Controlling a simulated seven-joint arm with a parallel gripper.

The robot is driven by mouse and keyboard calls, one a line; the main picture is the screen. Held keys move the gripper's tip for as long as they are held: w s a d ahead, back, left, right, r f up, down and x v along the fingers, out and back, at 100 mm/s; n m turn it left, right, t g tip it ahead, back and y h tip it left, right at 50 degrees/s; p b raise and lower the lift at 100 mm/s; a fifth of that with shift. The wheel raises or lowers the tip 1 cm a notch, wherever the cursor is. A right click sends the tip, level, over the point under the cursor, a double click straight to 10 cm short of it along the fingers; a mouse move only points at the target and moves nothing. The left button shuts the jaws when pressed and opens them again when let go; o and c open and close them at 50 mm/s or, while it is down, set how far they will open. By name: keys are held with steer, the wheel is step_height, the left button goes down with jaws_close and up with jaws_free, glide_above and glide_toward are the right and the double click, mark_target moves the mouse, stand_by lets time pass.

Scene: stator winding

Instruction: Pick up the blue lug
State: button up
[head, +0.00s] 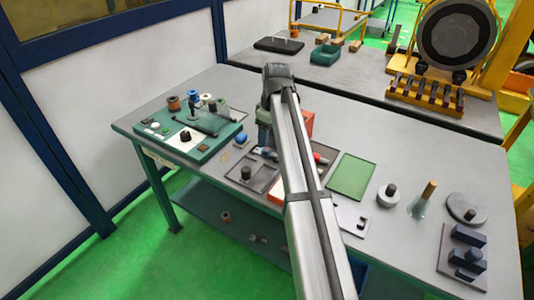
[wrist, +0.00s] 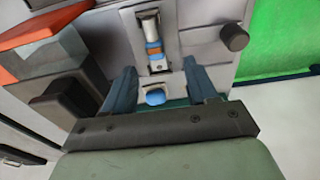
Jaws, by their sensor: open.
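The blue lug (head: 241,138) is a small rounded blue piece near the right edge of the teal board (head: 204,156). In the wrist view the lug (wrist: 155,97) shows in the gap between the fingers of my gripper (wrist: 160,85), closer to the palm edge of the picture. The gripper's two blue-grey fingers are apart, and nothing is held. I cannot tell how far the lug lies below the fingertips. In the head view my arm hides much of the gripper.
A grey tray (head: 262,185) with a black knob (head: 246,172) lies to the right of the board. A blue-banded tool (wrist: 153,48) lies in a slot beyond the lug. An orange-red box (head: 307,121) stands behind my arm. A green mat (head: 350,176) lies farther right.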

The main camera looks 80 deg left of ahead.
mark_target(266, 150)
steer(key=shift+s+a+f, duration=0.1)
steer(key=shift+a+f, duration=0.1)
steer(key=shift+f, duration=0.95)
steer(key=shift+w+a+f, duration=0.1)
steer(key=shift+a+f, duration=0.15)
steer(key=shift+f, duration=0.95)
steer(key=shift+s+a+f, duration=0.1)
steer(key=shift+a+f, duration=0.1)
steer(key=shift+f, duration=0.95)
steer(key=shift+c, duration=0.3)
jaws_close()
steer(key=shift+r, duration=0.15)
